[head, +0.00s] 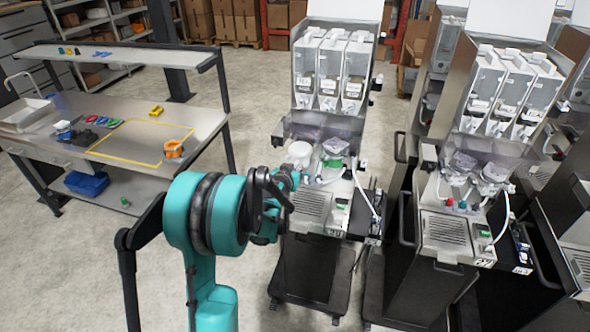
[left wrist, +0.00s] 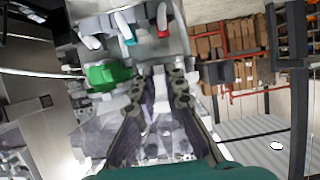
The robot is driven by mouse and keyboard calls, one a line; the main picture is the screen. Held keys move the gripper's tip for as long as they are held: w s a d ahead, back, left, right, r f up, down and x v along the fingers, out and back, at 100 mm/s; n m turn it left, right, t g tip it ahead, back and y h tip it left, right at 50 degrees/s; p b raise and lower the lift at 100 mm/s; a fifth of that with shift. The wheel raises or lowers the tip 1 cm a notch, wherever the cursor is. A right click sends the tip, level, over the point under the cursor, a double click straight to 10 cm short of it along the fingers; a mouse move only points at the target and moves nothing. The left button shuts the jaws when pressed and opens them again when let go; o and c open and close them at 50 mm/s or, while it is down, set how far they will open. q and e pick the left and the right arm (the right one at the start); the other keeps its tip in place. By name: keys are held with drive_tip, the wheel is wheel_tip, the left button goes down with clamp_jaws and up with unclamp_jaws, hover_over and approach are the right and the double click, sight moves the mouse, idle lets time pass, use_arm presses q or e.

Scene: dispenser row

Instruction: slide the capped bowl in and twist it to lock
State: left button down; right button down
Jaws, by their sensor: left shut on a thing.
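The dispenser (head: 325,95) in front of me has three clear canisters over a lower shelf. A white round-topped piece (head: 300,152), which looks like the capped bowl, sits at the shelf's left side. My left gripper (head: 295,178) is just below it in the head view, mostly hidden by my teal wrist. In the left wrist view, my left gripper (left wrist: 170,76) reaches up the middle, its two fingers close around a pale translucent piece (left wrist: 162,130). How the bowl sits against its mount is hidden. My right gripper is out of view.
A green part (head: 334,162) and a white tube (head: 365,195) are right of the gripper. A ridged drip tray (head: 311,203) lies below. A similar dispenser (head: 490,100) stands to the right. A workbench (head: 120,135) is at left, with open floor between.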

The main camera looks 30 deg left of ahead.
sight(294, 160)
use_arm(q)
drive_tip(key=shift+w+a, duration=0.25)
drive_tip(key=shift+w, duration=0.95)
drive_tip(key=shift+w, duration=0.1)
drive_tip(key=shift+w+a+b, duration=0.2)
drive_tip(key=shift+w+b, duration=0.05)
drive_tip(key=shift+w, duration=0.45)
drive_tip(key=shift+w+a+b, duration=0.15)
drive_tip(key=shift+w+b, duration=0.05)
drive_tip(key=shift+w, duration=0.45)
drive_tip(key=shift+w, duration=0.1)
drive_tip(key=shift+b, duration=0.4)
drive_tip(key=shift+f, duration=0.1)
drive_tip(key=shift+s+a+m+h, duration=0.2)
drive_tip(key=shift+a+m+h, duration=0.3)
drive_tip(key=shift+m+h, duration=0.15)
drive_tip(key=shift+m+h+b, duration=0.25)
drive_tip(key=shift+h+b, duration=0.05)
drive_tip(key=shift+h, duration=0.05)
